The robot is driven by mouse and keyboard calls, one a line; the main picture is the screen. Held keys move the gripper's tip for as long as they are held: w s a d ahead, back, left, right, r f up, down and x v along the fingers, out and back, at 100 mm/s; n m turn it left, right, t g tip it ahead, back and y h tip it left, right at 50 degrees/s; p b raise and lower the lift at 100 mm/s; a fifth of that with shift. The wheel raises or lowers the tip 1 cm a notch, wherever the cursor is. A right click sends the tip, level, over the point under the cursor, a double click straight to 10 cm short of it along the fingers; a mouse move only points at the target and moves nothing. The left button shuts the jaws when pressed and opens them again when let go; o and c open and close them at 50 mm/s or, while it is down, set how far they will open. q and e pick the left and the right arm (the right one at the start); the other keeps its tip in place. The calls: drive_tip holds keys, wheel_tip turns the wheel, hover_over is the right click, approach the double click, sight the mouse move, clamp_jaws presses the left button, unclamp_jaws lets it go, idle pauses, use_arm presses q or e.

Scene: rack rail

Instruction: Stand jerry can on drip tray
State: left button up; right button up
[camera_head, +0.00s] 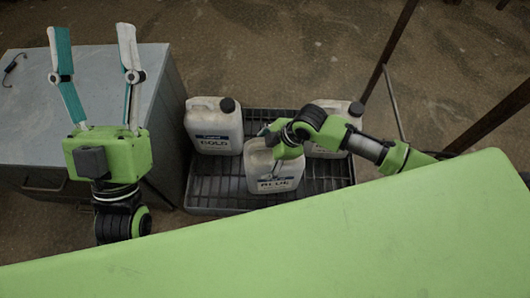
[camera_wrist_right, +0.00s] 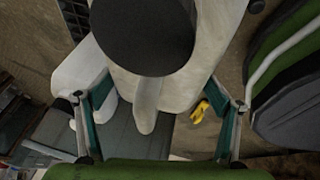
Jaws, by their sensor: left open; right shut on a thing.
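A white jerry can labelled BLUE (camera_head: 274,178) is over the front middle of the black slatted drip tray (camera_head: 212,190). My right gripper (camera_head: 276,148) is shut on it at its top. In the right wrist view its dark cap (camera_wrist_right: 145,35) and handle (camera_wrist_right: 146,112) show between the fingers of my right gripper (camera_wrist_right: 158,85). The can looks about upright. I cannot tell whether its bottom touches the tray. My left gripper (camera_head: 92,28) is open and empty, raised over the grey cabinet.
A GOLD jerry can (camera_head: 213,128) stands at the tray's back left. Another white can (camera_head: 340,109) is at the back right, partly behind my right arm. The grey cabinet (camera_head: 30,125) borders the tray on the left, with a small dark hook (camera_head: 12,66) on top. Dark metal bars (camera_head: 384,64) stand at right.

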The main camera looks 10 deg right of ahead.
drive_tip(key=o, duration=2)
drive_tip(key=shift+w+r, duration=0.1)
drive_tip(key=shift+r, duration=0.05)
drive_tip(key=shift+o, duration=0.2)
drive_tip(key=shift+f, duration=0.25)
drive_tip(key=shift+v, duration=3.9)
